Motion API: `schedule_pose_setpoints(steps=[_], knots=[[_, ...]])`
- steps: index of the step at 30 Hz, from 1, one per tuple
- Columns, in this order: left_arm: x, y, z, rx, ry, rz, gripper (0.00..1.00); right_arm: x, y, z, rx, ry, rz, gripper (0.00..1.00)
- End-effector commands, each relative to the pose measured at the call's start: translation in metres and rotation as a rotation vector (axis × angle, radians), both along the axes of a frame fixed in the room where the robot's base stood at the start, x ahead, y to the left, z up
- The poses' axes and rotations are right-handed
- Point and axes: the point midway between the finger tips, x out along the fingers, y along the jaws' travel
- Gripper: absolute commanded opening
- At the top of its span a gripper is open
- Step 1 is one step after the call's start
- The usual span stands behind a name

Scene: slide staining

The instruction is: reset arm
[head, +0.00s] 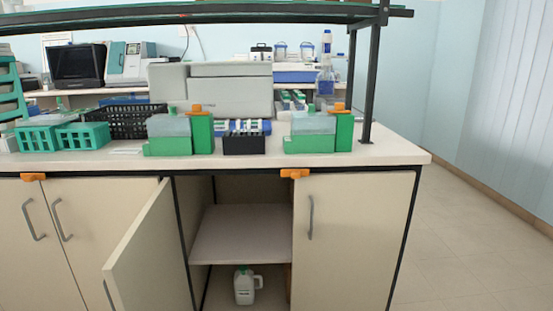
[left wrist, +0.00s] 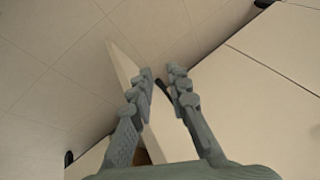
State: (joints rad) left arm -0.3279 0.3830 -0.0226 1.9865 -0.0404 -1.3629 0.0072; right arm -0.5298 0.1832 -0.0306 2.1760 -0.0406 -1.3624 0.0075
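My left gripper (left wrist: 161,75) shows in the left wrist view with its two grey fingers apart and nothing seen held between them. A pale panel (left wrist: 122,68) that looks like the open cabinet door stands beyond the fingers; I cannot tell how far off it is. In the head view, neither gripper shows. The cabinet door (head: 143,250) there stands swung open, with a grey handle at its lower left. My right gripper is in neither view.
The open cabinet has a shelf (head: 240,235) and a white jug (head: 246,285) below it. The counter (head: 400,153) bears green staining containers (head: 168,135), a black slide rack (head: 244,143), teal baskets (head: 82,135) and a grey machine (head: 230,90). Floor (head: 480,250) at right is clear.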

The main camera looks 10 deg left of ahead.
Motion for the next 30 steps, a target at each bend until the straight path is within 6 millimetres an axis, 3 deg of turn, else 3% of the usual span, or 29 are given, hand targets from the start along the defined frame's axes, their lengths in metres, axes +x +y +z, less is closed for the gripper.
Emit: schedule_pose_setpoints(steps=[1,3,11,19,26,30], knots=[[-0.017,-0.023,-0.005,-0.045,0.007,0.001,0.17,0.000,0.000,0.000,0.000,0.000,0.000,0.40],[-0.035,-0.047,-0.007,-0.093,0.013,0.006,0.17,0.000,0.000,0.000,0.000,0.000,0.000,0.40],[-0.081,-0.105,-0.004,-0.221,0.025,0.034,0.17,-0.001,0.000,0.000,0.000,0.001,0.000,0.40],[-0.075,-0.102,-0.034,-0.227,0.040,0.030,0.17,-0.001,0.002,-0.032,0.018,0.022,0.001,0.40],[-0.075,-0.102,-0.038,-0.229,0.039,0.029,0.17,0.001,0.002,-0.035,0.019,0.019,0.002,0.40],[-0.075,-0.102,-0.038,-0.229,0.039,0.029,0.17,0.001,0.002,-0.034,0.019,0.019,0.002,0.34]])
